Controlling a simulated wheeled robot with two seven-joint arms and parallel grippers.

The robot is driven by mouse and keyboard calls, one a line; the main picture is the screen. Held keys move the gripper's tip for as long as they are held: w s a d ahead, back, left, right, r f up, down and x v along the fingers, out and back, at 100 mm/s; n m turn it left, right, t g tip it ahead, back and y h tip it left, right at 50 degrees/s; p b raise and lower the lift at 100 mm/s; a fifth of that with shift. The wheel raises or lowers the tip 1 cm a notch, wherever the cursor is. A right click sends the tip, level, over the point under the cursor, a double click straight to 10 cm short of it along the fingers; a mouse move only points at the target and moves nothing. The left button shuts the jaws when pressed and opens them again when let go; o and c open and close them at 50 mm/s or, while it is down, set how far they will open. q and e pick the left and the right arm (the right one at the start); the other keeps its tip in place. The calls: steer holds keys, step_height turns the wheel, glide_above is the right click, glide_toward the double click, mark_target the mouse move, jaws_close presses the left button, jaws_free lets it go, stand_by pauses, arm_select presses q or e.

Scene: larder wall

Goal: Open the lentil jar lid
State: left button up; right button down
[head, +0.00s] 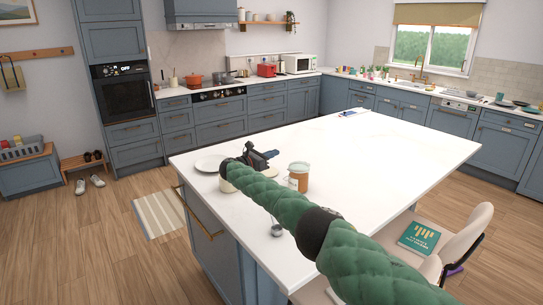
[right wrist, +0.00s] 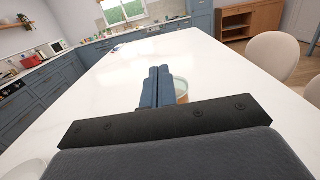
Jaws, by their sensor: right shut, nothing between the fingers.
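The jar (head: 298,182), with orange-brown contents and a pale band, stands upright on the white island top. I take it for the lentil jar; its top is too small to tell whether the lid is seated. In the right wrist view the jar (right wrist: 182,91) shows partly behind my fingers, with a pale rim. My right gripper (head: 272,154) is shut and empty, to the left of and slightly beyond the jar in the head view. Its closed fingers (right wrist: 158,72) also show in the right wrist view. My left gripper is out of view.
A white plate (head: 207,164) lies left of my right gripper, and a pale cup-like thing (head: 226,185) is partly hidden by my arm. A small metal thing (head: 277,230) is near the island's front edge. The far island top (head: 380,140) is mostly clear. A chair (head: 468,235) stands right.

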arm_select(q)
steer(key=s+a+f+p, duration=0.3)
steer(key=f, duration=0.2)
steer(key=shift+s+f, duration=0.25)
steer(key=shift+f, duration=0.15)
arm_select(e)
steer(key=d+r, duration=0.1)
steer(key=w+d+r+g+y, duration=0.1)
steer(key=r, duration=0.1)
steer(key=w+r+y, duration=0.1)
steer(key=shift+d+r+g, duration=0.3)
steer(key=shift+d+g, duration=0.1)
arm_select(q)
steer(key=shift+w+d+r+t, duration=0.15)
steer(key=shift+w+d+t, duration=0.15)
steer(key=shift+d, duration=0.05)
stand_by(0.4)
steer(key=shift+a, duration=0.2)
